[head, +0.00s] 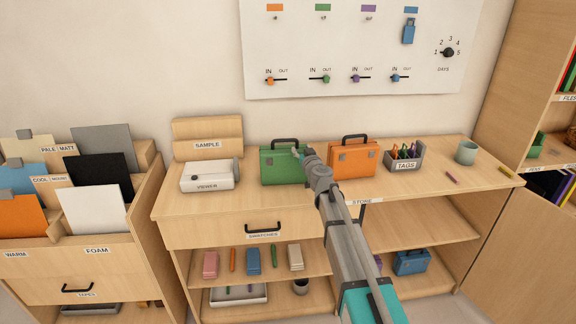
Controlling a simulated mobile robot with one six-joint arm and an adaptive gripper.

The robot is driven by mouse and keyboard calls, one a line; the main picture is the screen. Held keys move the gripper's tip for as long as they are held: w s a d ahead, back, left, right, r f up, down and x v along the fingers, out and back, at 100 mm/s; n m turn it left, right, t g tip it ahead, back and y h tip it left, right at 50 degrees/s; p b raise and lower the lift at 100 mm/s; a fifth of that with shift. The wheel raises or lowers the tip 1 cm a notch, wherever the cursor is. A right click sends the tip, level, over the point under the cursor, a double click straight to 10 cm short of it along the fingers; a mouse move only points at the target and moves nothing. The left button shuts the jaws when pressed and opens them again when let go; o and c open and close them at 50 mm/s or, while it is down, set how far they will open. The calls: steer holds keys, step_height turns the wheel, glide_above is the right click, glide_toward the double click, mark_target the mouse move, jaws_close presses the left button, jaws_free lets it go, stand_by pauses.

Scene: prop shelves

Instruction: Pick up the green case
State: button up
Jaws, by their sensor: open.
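The green case (280,168) stands upright on the wooden counter, with a dark handle on top. My arm reaches up from the lower right, and my gripper (301,154) is at the case's upper right, in front of it in the picture. The jaws are open but small in this view. I cannot tell whether they touch the case or its handle. My wrist hides part of the case's right edge.
An orange case (353,161) stands close on the right, with a tags box (404,160) beyond it. A white viewer box (208,177) is on the left. A cup (466,152) stands at the counter's right. A blue case (411,262) is on the shelf below.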

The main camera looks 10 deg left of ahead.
mark_target(298, 145)
steer(key=shift+x, duration=2.4)
steer(key=shift+a, duration=0.1)
steer(key=shift+s, duration=0.1)
jaws_close()
